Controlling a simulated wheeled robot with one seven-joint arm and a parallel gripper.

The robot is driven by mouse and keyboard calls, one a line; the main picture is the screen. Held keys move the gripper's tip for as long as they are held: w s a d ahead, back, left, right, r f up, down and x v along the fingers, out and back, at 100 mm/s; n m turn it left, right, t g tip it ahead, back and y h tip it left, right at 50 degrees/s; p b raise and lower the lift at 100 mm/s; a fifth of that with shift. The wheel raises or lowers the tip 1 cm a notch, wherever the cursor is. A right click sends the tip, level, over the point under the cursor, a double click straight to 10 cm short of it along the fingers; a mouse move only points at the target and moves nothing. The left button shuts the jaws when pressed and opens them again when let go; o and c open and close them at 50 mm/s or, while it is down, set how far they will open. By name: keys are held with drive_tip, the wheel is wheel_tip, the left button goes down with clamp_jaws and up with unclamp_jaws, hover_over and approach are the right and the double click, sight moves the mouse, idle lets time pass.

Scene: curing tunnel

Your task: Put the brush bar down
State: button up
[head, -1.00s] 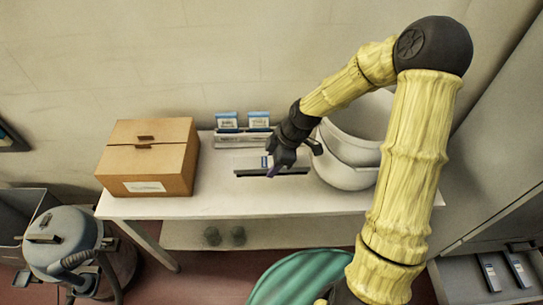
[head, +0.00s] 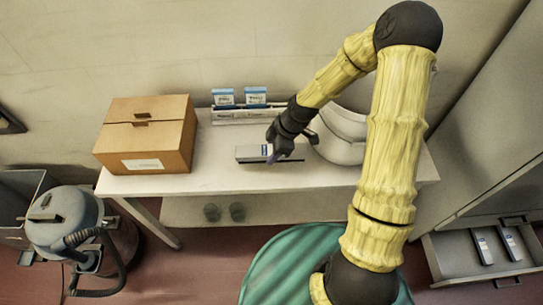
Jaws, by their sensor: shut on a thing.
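My gripper (head: 277,153), dark with a bit of purple near the tip, comes down from the upper right and is shut on the bar. The fingers hide part of the bar. I cannot tell whether the bar touches the table top or is just above it.
A cardboard box (head: 150,135) stands on the table's left. A rack (head: 240,115) with two blue-and-white packs stands behind the bar. A white rounded vessel (head: 342,135) is close on the right. A vacuum cleaner (head: 65,225) and an open drawer (head: 480,255) flank the table.

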drive_tip(key=f, duration=0.3)
drive_tip(key=shift+w+a+f, duration=0.1)
drive_tip(key=shift+a+f, duration=0.1)
drive_tip(key=shift+f, duration=0.15)
drive_tip(key=shift+d+f, duration=0.2)
drive_tip(key=shift+d, duration=0.15)
drive_tip(key=o, duration=1.2)
drive_tip(key=shift+a, duration=0.1)
drive_tip(key=shift+c, duration=0.2)
drive_tip(key=shift+a+r, duration=0.1)
drive_tip(key=shift+r, duration=0.15)
drive_tip(key=v, duration=1.2)
